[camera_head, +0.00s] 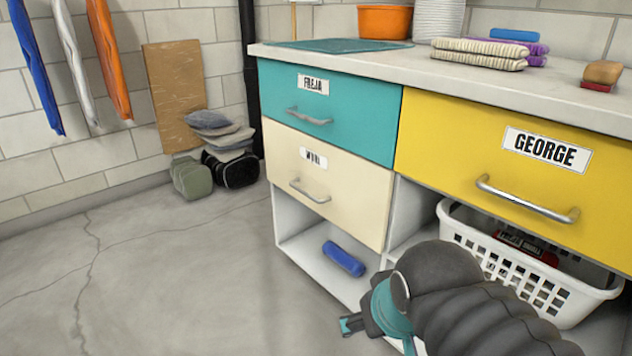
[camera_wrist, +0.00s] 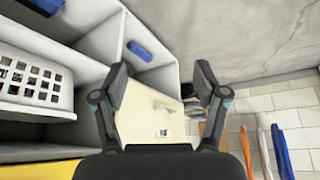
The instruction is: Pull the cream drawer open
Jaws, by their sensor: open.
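The cream drawer (camera_head: 340,203) sits below the teal drawer on the left side of the unit. It looks closed, flush with the drawer above. Its silver bar handle (camera_head: 309,191) is on the left part of its front, under a small white label. In the wrist view the cream drawer (camera_wrist: 138,122) shows between my fingers, with its handle (camera_wrist: 164,108) near the right finger. My gripper (camera_head: 352,324) is low in front of the unit, below and apart from the drawer. In the wrist view my gripper (camera_wrist: 161,80) is open and empty.
The teal drawer (camera_head: 358,128) is above and the yellow drawer (camera_head: 440,140) is to the right. A white basket (camera_head: 470,238) stands under the yellow drawer. A blue object (camera_head: 344,259) lies in the open compartment below the cream drawer. The floor (camera_head: 180,270) at left is clear.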

